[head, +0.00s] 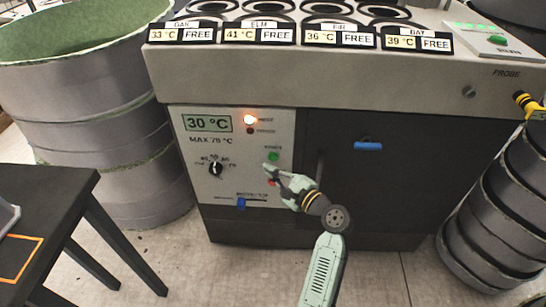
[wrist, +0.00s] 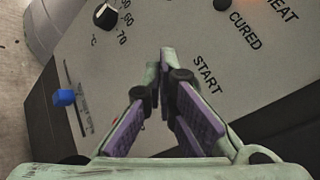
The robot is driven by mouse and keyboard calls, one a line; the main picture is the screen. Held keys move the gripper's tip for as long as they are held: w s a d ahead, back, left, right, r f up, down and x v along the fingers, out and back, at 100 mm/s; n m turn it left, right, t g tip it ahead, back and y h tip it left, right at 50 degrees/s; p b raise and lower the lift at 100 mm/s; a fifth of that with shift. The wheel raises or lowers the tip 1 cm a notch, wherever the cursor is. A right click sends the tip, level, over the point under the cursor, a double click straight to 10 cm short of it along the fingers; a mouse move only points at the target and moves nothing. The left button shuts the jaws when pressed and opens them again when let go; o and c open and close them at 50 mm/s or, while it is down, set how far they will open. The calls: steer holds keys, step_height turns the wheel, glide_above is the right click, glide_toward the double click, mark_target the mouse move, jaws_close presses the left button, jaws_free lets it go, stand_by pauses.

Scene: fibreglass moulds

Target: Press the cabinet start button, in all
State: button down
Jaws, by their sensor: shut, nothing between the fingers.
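The cabinet (head: 370,190) has a pale control panel (head: 225,145) on its front left; the panel fills much of the wrist view (wrist: 230,60). The green start button (head: 273,156) is on the panel's right side, under its small label. My gripper (head: 267,170) is shut and empty, with its fingertips close to the panel just below the button. In the wrist view the closed fingertips (wrist: 166,54) lie beside the START lettering (wrist: 207,75), and the green button does not show there. I cannot tell whether the tips touch the panel.
The display (head: 208,124) reads 30 °C. The heat lamp (head: 250,119) glows orange; the cured lamp (head: 250,131) is dark. A dial (head: 215,169) and blue slider (head: 241,202) are left of my gripper. A black table (head: 60,205) stands at left.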

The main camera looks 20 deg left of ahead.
steer(key=s, duration=0.1)
steer(key=s+d+p, duration=0.1)
steer(key=s, duration=0.1)
steer(key=shift+s, duration=0.2)
stand_by(0.7)
